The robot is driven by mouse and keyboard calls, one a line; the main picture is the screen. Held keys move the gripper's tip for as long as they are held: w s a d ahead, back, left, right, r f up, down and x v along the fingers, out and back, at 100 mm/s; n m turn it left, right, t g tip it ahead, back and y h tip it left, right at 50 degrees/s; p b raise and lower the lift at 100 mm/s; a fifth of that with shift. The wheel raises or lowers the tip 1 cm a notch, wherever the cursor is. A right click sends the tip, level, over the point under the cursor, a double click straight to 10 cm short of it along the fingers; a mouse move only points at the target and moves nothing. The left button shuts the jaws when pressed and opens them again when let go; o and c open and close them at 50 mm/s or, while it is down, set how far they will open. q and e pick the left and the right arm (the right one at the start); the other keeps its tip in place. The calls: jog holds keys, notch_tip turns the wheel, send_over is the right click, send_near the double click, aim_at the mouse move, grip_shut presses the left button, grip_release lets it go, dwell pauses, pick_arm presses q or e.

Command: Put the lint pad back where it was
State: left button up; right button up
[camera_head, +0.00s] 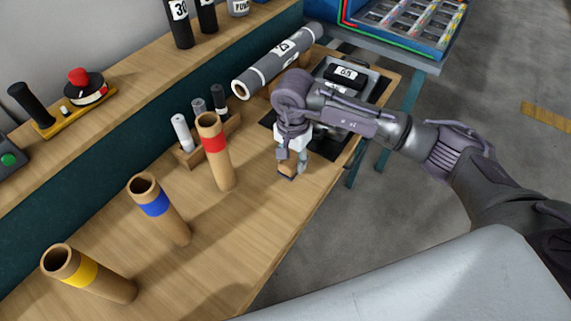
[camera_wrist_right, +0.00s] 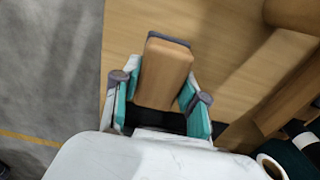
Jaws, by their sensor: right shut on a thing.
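The lint pad is a small wooden block (camera_head: 286,167) with a dark grey pad on its lower end. My right gripper (camera_head: 290,158) is shut on it, above the bench near its front edge. In the right wrist view the block (camera_wrist_right: 163,75) sits between the two teal-lined fingers, with its dark pad at the far end. I cannot tell whether the pad touches the bench. My left gripper is not in view.
Tubes with red (camera_head: 215,150), blue (camera_head: 159,208) and yellow (camera_head: 89,273) bands stand on the bench (camera_head: 215,265). A small rack (camera_head: 190,156) holds markers. A grey roll (camera_head: 277,62) lies behind my right arm, beside a tray (camera_head: 375,90) with a black labelled block (camera_head: 345,75).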

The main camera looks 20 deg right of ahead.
aim_at(286, 169)
jog(key=shift+w+a+f, duration=0.45)
jog(key=shift+w+a, duration=0.1)
jog(key=shift+a, duration=0.05)
notch_tip(286, 169, down, 4)
jog(key=shift+f+p, duration=0.1)
jog(key=shift+p, duration=0.6)
jog(key=o, duration=1.3)
jog(key=shift+c, duration=0.2)
pick_arm(q)
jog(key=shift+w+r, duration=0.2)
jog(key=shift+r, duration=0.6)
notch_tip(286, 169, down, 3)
jog(key=b, duration=0.3)
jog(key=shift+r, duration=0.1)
pick_arm(e)
notch_tip(286, 169, up, 12)
jog(key=shift+r, duration=0.1)
jog(key=shift+s, duration=0.1)
